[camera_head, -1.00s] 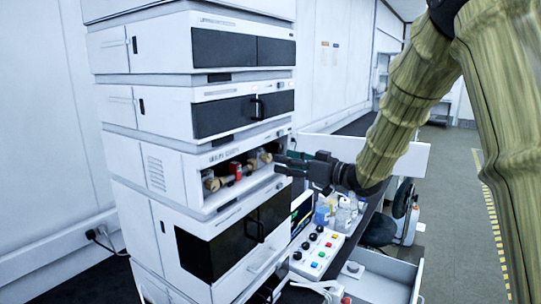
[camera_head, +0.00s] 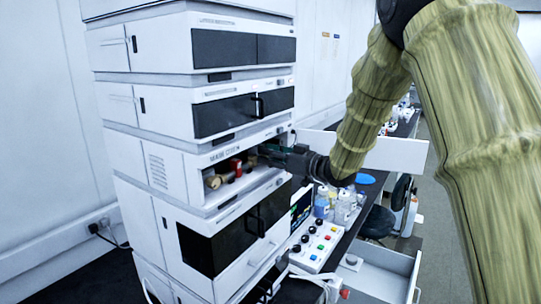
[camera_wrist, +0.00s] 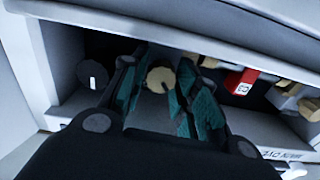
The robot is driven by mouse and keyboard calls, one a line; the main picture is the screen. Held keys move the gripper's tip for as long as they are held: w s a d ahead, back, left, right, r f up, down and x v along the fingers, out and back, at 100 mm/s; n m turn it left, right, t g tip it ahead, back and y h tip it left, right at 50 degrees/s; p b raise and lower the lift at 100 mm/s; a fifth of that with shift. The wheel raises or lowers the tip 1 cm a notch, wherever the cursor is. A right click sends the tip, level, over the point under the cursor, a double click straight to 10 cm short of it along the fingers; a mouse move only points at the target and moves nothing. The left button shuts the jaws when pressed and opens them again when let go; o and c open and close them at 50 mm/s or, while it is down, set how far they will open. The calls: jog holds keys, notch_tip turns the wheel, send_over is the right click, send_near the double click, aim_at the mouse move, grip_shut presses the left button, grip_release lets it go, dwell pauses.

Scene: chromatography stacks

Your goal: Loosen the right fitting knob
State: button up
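The right fitting knob (camera_wrist: 160,79), round and tan with a ridged rim, shows in the wrist view between the two teal-padded fingers. My gripper (camera_wrist: 165,92) is open, with a gap on both sides of the knob; I cannot tell how deep the knob lies between the fingers. In the head view my gripper (camera_head: 268,153) reaches into the right end of the open bay and hides this knob. Another tan knob (camera_head: 213,182) sits at the bay's left end, and a red-labelled part (camera_wrist: 243,82) lies beside more tan fittings.
The white module stack (camera_head: 180,160) surrounds the bay, with its walls and lip close to my gripper. A black dial (camera_wrist: 92,75) with a white mark sits inside the bay. A button panel (camera_head: 318,246), bottles (camera_head: 343,208) and an open drawer (camera_head: 375,275) are below and to the right.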

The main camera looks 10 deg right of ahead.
jog(key=c, duration=0.4)
jog(key=shift+f+b, duration=0.1)
jog(key=shift+b, duration=0.3)
jog(key=shift+n+b, duration=0.4)
jog(key=shift+n, duration=0.1)
jog(key=n+b, duration=0.1)
jog(key=b, duration=0.1)
jog(key=shift+f+n+b, duration=0.15)
jog(key=shift+n+b, duration=0.15)
jog(key=shift+n, duration=0.1)
jog(key=n+b, duration=0.3)
jog(key=shift+r, duration=0.2)
jog(key=shift+r+b, duration=0.1)
jog(key=shift+b, duration=0.25)
jog(key=o, duration=1.1)
jog(key=shift+c, duration=0.2)
